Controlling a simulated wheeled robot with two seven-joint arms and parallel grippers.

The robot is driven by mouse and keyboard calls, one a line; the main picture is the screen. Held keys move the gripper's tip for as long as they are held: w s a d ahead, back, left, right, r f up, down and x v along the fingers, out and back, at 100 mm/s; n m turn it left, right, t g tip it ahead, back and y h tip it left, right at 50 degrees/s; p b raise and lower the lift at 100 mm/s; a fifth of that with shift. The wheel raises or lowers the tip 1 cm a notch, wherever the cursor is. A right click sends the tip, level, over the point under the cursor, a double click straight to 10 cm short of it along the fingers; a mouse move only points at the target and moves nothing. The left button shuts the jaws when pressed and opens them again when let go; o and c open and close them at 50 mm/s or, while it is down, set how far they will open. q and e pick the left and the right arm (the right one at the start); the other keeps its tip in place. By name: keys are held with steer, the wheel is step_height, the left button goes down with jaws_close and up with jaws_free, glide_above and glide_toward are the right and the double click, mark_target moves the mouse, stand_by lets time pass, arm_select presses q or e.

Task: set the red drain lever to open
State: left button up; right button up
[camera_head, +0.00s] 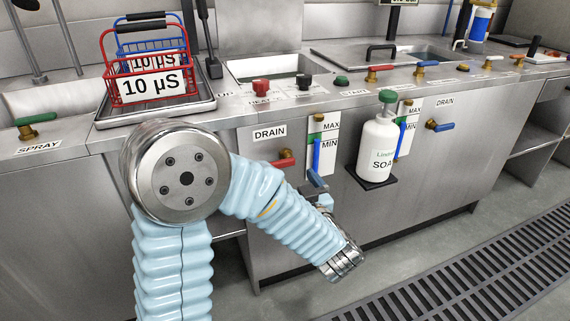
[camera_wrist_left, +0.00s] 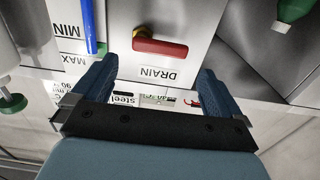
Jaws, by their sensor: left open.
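The red drain lever (camera_head: 283,162) sits on the front panel below a DRAIN label (camera_head: 269,132). Its handle lies roughly level, extending left from a brass pivot in the head view. In the left wrist view, which is upside down, the lever (camera_wrist_left: 160,47) shows just beyond and between the fingertips. My left gripper (camera_wrist_left: 157,72) is open and empty, with its fingers pointing at the panel and apart from the lever. In the head view my left gripper (camera_head: 319,185) is partly hidden and sits just right of and below the lever. My right gripper is not in view.
A blue sight tube (camera_head: 316,156) with MAX and MIN marks stands right of the lever. A white soap bottle (camera_head: 378,148) stands on a small black shelf farther right. A blue drain lever (camera_head: 440,127) is beyond it. Red and blue wire baskets (camera_head: 150,85) sit on the counter.

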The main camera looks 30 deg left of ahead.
mark_target(280, 165)
arm_select(q)
steer(key=x, duration=0.8)
steer(key=shift+w+a, duration=0.2)
